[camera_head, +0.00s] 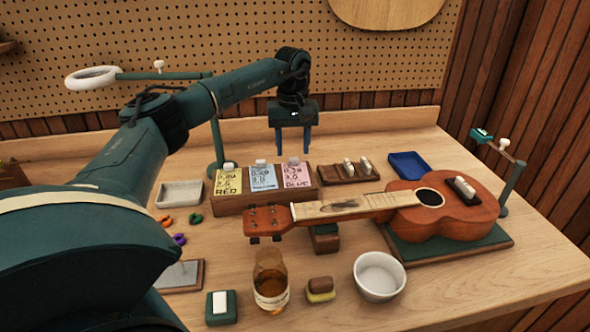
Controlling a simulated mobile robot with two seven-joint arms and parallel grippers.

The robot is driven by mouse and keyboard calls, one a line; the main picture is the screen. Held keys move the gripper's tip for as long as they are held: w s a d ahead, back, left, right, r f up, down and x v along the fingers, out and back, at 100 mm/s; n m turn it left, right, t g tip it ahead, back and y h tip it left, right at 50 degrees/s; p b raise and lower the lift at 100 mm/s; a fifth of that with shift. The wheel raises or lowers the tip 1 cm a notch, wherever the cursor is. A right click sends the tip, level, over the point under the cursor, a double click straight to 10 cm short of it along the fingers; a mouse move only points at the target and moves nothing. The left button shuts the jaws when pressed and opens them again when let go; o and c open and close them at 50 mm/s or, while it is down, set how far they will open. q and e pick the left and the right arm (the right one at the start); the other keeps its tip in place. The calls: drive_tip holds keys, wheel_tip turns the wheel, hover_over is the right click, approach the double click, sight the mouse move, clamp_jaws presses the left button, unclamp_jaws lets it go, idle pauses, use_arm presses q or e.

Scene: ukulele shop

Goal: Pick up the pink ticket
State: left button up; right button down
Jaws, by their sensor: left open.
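The pink ticket (296,178) stands at the right end of a row of three in a low wooden holder (310,198). It bears dark handwriting that seems to read "BLUE", and a small pale clip or knob shows at its top edge. A blue ticket (263,178) and a yellow ticket (228,183) stand to its left. My left gripper (293,143) points down above and behind the pink ticket, open and empty, its two blue fingers spread and apart from the ticket. My right gripper is not in view.
A ukulele (450,225) lies to the right on a green mat, its headstock (268,219) in front of the holder. A wooden rack (343,175) and blue tray (408,165) stand right of the holder. A bottle (270,283) and white bowl (379,278) stand in front.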

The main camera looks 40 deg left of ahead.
sight(294, 160)
use_arm(q)
wheel_tip(294, 160, down, 3)
drive_tip(key=shift+d+f, duration=0.1)
drive_tip(key=shift+f, duration=0.05)
clamp_jaws()
idle(0.5)
